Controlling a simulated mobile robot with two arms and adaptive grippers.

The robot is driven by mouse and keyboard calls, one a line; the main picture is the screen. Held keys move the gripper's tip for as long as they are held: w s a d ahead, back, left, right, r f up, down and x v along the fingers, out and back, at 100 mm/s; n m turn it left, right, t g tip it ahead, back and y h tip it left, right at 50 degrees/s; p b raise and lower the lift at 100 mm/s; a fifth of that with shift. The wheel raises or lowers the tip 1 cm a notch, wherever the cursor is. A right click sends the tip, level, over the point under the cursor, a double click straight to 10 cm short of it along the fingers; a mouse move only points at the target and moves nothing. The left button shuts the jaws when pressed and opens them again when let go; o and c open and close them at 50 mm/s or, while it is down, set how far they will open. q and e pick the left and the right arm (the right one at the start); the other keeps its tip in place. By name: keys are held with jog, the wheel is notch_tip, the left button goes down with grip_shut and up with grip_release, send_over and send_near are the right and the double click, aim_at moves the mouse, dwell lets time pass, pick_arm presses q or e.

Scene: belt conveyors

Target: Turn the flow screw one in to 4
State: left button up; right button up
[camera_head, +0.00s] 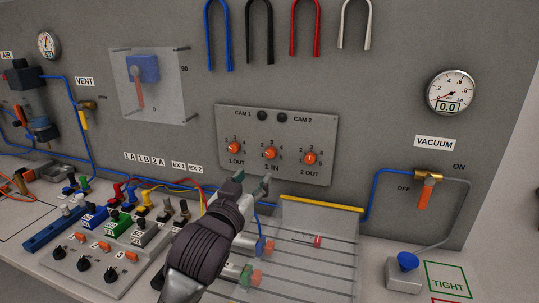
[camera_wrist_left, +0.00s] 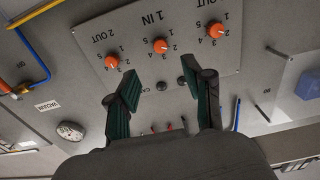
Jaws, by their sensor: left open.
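The 1 IN flow screw (camera_head: 270,153) is an orange knob in the middle of a grey panel (camera_head: 320,122), with numbers around it. It also shows upright-side-down in the left wrist view (camera_wrist_left: 161,46); I cannot tell its exact setting. The 1 OUT knob (camera_head: 234,147) is to its left and the 2 OUT knob (camera_head: 310,158) to its right. My left gripper (camera_head: 254,182) is just below the 1 IN knob in the head view. In the wrist view its green-padded fingers (camera_wrist_left: 160,85) are spread and empty, apart from the knob. My right gripper is not in view.
A slotted plate (camera_head: 320,262) with a yellow top edge lies below the panel. Wired blocks and switches (camera_head: 120,225) stand at left. A vacuum valve (camera_head: 428,178) with a blue hose is at right. Colored hooks (camera_head: 305,28) hang above.

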pick_arm(q)
send_near(269, 155)
jog(key=x, duration=0.3)
jog(key=p+x, duration=0.1)
jog(key=x, duration=0.3)
jog(key=shift+w+d, duration=0.15)
jog(key=shift+w, duration=0.25)
jog(key=shift+w+d, duration=0.15)
jog(key=shift+w, duration=0.3)
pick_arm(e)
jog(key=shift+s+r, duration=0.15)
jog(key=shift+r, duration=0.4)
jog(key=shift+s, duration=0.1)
pick_arm(q)
jog(key=shift+c, duration=1)
grip_shut()
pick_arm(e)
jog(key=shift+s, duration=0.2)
